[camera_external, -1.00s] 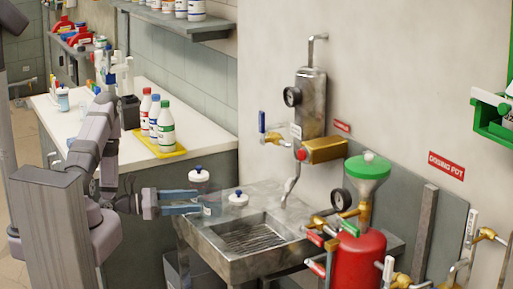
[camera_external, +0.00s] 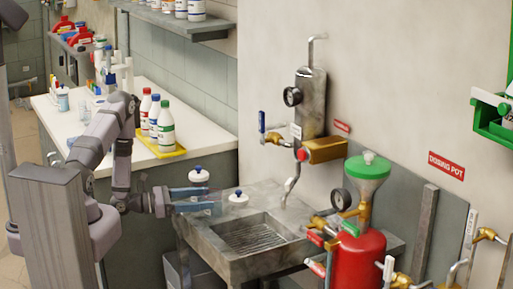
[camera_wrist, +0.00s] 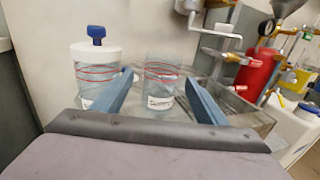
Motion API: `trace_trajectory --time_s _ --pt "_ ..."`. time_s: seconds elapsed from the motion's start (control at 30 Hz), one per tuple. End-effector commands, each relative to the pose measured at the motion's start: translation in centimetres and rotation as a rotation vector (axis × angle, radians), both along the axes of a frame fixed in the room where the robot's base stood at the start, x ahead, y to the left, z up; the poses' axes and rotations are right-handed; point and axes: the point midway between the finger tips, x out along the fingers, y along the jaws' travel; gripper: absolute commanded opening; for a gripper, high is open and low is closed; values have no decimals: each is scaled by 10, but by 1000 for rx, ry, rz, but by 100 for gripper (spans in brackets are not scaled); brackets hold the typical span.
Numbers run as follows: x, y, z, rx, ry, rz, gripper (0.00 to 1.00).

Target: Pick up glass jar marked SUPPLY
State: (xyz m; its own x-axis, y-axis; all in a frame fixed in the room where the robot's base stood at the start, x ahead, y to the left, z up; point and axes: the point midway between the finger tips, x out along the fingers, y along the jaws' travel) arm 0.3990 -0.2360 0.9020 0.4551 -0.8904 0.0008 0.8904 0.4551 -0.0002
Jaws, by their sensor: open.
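In the wrist view, an open clear glass jar (camera_wrist: 162,72) with red bands and a white label stands upright between the fingers of my gripper (camera_wrist: 158,80). Its label is small and blurred but appears to read SUPPLY. A second banded glass jar (camera_wrist: 92,72) with a white lid and blue knob stands just left, outside the left finger, which partly hides it. My gripper is open and empty, with a gap on both sides of the open jar. In the external view, my gripper (camera_external: 212,201) reaches to the sink's left ledge; the lidded jar (camera_external: 198,176) is behind it.
A loose white lid with blue knob (camera_external: 238,198) lies on the ledge of the metal sink (camera_external: 215,240). A red dosing pot (camera_external: 358,262) with valves is right. Several bottles stand in a yellow tray (camera_external: 165,152) on the counter behind. The wall is close behind the jars.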

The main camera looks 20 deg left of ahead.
Motion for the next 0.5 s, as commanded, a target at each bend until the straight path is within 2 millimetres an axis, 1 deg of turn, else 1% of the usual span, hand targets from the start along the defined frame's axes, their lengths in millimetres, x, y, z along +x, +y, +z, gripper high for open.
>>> trace_trajectory --time_s 0.03,0.1,0.23,0.33,0.5 --pt "1 -7 4 0 0 -6 66" --pt "5 -15 5 0 0 -6 66" --pt "12 -27 4 1 0 -5 66" --pt "15 -32 3 0 0 -3 66" --pt "16 -34 2 1 0 -1 66"
